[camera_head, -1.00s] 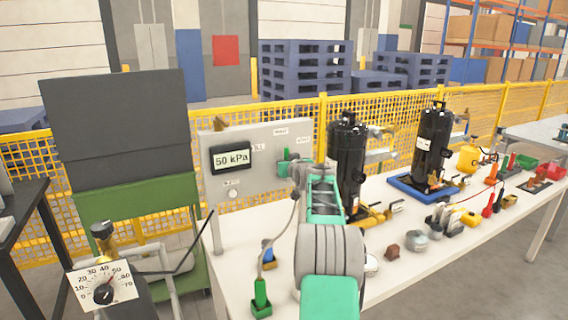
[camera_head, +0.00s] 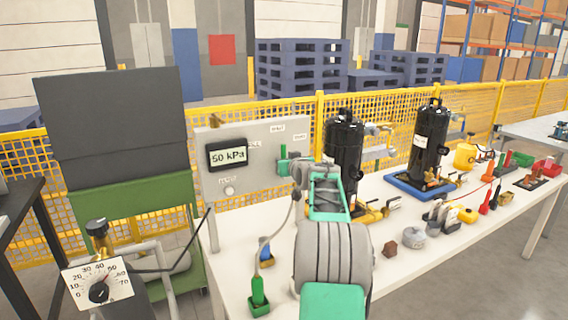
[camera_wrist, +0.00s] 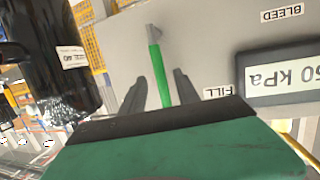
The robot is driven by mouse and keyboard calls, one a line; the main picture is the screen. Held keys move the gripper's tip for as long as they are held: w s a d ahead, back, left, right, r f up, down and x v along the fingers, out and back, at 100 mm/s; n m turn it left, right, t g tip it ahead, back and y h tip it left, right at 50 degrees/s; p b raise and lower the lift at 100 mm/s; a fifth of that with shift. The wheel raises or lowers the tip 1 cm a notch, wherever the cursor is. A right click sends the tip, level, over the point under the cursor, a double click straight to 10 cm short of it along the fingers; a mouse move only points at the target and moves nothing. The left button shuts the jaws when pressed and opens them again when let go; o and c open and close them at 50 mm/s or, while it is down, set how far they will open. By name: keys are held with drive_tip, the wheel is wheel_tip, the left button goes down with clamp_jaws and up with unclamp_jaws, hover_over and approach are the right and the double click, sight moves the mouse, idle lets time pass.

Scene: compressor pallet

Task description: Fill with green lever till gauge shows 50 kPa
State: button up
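The green lever (camera_head: 283,158) is on the grey panel (camera_head: 210,180), beside the FILL label. In the wrist view, the upside-down picture shows the lever (camera_wrist: 160,75) as a green bar with a grey end. My gripper (camera_wrist: 161,80) has its two dark fingers on either side of the lever, with gaps visible. In the head view my gripper (camera_head: 297,169) is close to the panel and partly hidden by my arm. The panel display (camera_head: 228,155) reads 50 kPa.
Two black compressors (camera_head: 342,150) (camera_head: 430,145) stand on the white table (camera_head: 400,275) to the right. Small fittings and tools lie along it. A green-handled part (camera_head: 258,292) sits near the front left. A yellow fence (camera_head: 400,122) runs behind.

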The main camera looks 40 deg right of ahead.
drive_tip(key=v, duration=0.4)
drive_tip(key=s+a+f+n+g+y+p, duration=0.1)
drive_tip(key=s+a+f+g+y, duration=0.1)
drive_tip(key=a, duration=1.1)
drive_tip(key=s+a+f+n+g+y+p, duration=0.1)
drive_tip(key=s+a+f+g+y+p, duration=0.1)
drive_tip(key=a, duration=1.2)
drive_tip(key=s+a+f+n+g+y+p, duration=0.1)
drive_tip(key=s+a+f+g, duration=0.2)
drive_tip(key=s+a, duration=0.6)
drive_tip(key=s+a+f+n+g+y+p, duration=0.1)
drive_tip(key=s+a+f, duration=0.6)
drive_tip(key=s, duration=1)
drive_tip(key=a+n+g, duration=0.1)
drive_tip(key=a+g, duration=0.1)
drive_tip(key=shift+s+a+g, duration=0.15)
drive_tip(key=shift+a+g, duration=0.1)
drive_tip(key=shift+g, duration=0.15)
